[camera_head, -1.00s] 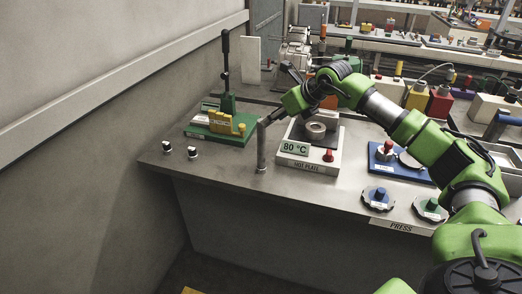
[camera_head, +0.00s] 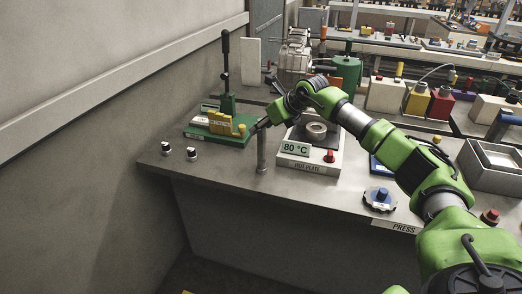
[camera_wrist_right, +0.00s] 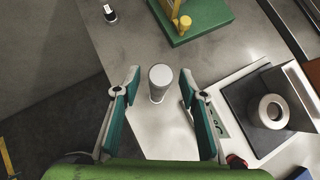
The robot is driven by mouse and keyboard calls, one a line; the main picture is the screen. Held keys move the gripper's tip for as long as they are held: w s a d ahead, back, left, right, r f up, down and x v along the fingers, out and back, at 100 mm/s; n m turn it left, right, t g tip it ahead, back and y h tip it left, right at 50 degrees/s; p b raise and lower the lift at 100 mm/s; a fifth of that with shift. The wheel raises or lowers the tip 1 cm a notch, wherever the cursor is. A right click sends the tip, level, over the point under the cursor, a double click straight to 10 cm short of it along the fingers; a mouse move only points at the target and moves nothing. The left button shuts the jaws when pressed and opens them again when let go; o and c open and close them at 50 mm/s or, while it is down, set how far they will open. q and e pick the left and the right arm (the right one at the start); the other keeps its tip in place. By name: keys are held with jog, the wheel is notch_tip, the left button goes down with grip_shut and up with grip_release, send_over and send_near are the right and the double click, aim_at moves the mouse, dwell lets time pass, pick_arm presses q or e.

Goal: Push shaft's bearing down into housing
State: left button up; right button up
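A plain grey upright cylinder, which looks like the shaft (camera_head: 262,153), stands near the table's front edge; its top shows in the right wrist view (camera_wrist_right: 160,76). My right gripper (camera_head: 262,124) is at the shaft's top in the head view. In the right wrist view the gripper (camera_wrist_right: 158,92) is open, with one finger on each side of the shaft and gaps between. A grey ring, possibly the bearing (camera_head: 316,130), lies on the hot plate (camera_head: 330,168); the ring also shows in the wrist view (camera_wrist_right: 271,110). I cannot identify the housing. My left gripper is not in view.
A green lever fixture (camera_head: 217,138) with yellow blocks stands behind and left of the shaft. Two small knobs (camera_head: 191,153) are at the table's left corner. The wall is at left.

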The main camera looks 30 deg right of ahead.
grip_shut()
jog(key=shift+w+r, duration=0.15)
jog(key=shift+r, duration=0.1)
jog(key=shift+r, duration=0.1)
jog(key=shift+r+p, duration=1.35)
jog(key=shift+r, duration=0.5)
